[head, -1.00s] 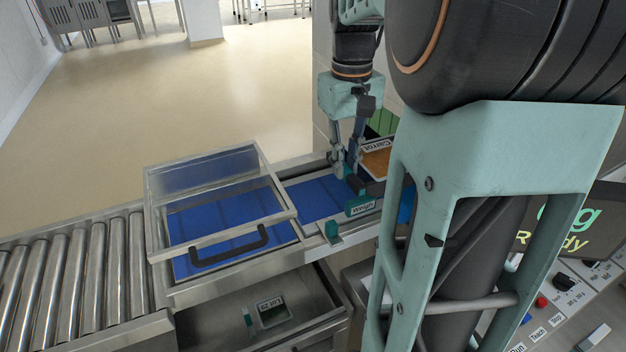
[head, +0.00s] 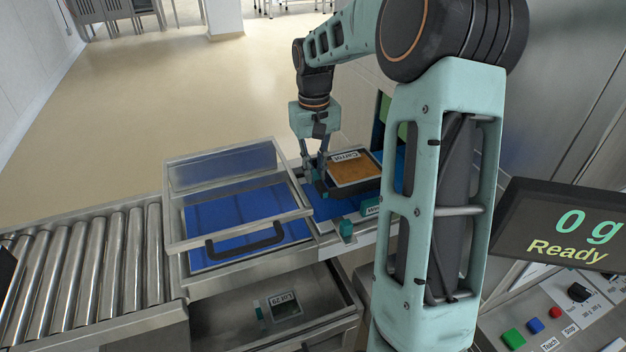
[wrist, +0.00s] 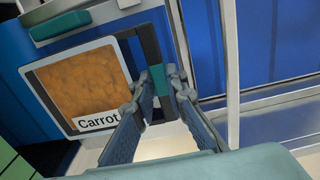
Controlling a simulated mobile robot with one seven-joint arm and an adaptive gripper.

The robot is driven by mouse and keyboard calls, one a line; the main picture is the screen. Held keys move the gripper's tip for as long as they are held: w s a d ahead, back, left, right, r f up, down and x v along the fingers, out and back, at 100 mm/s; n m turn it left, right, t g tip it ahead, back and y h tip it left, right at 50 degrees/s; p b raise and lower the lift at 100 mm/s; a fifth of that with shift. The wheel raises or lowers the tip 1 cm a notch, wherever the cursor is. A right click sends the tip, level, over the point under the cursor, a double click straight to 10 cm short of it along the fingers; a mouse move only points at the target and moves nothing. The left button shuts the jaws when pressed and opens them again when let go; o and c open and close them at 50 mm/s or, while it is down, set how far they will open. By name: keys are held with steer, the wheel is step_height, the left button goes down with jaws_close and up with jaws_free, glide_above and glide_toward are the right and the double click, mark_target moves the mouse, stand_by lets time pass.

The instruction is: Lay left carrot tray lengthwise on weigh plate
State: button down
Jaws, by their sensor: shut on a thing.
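The carrot tray (head: 352,169), orange-filled with a dark rim and a "Carrot" label, is over the blue surface right of the clear lid. My gripper (head: 322,181) points down at its left end. In the wrist view, the fingers (wrist: 160,85) are shut on the teal grip at the end of the carrot tray (wrist: 84,86). The Weigh label (head: 371,210) marks the near edge beside the tray. The weigh plate is mostly hidden beneath the tray; I cannot tell whether they touch. The display (head: 575,228) reads 0 g, Ready.
A clear framed lid (head: 222,165) with a black handle (head: 245,242) stands left of the tray. A roller conveyor (head: 85,255) runs further left. An open drawer (head: 325,330) below holds a labelled tray (head: 284,305). Control buttons (head: 513,339) are at lower right.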

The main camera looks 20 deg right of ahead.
steer(key=shift+w+a+f, duration=0.2)
steer(key=shift+w+f, duration=0.1)
steer(key=shift+f, duration=1.55)
steer(key=c, duration=1.9)
jaws_free()
steer(key=shift+f, duration=0.15)
steer(key=shift+c, duration=0.2)
steer(key=shift+d, duration=0.1)
step_height(320, 180, up, 12)
steer(key=shift+r, duration=0.15)
